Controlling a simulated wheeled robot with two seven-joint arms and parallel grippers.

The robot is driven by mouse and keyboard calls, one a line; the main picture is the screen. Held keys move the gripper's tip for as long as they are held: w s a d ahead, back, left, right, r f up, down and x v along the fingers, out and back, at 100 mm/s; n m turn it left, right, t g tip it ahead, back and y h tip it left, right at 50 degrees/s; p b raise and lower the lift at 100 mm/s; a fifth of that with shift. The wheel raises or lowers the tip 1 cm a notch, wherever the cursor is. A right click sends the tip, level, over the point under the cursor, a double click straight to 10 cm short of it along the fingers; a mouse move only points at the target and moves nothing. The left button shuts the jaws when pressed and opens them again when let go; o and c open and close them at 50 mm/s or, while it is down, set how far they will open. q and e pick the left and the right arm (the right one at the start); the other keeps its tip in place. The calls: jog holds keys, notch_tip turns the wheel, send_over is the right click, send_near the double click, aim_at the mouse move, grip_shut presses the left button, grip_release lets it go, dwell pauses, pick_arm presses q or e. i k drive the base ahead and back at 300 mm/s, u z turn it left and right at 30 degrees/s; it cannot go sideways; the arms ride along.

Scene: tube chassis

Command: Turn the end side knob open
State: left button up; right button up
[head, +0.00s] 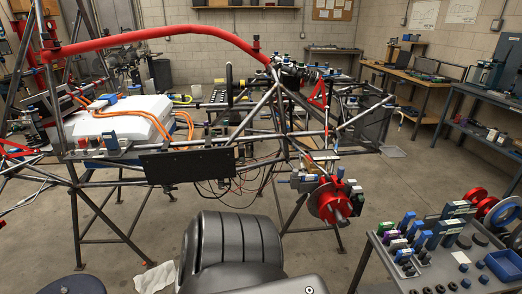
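The tube chassis (283,125) stands across the middle of the head view on dark trestle legs. A red disc with a pale hub (334,202) sits at its right end, low down. Small blue and grey fittings (304,180) are beside the disc. A flat black panel (187,164) hangs on the near side. No part can be clearly made out as the end side knob at this size. Neither of my grippers shows in this view.
A grey cart (430,274) with several blue, green and purple parts stands at the lower right. A dark, ribbed rounded shape (230,248) fills the bottom middle. A white cloth (155,277) lies on the floor. Floor between chassis and cart is fairly clear.

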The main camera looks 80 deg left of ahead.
aim_at(243, 161)
jog(key=u, duration=0.3)
jog(key=i, duration=0.75)
jog(key=u, duration=1.25)
jog(key=i, duration=0.6)
jog(key=u, duration=0.55)
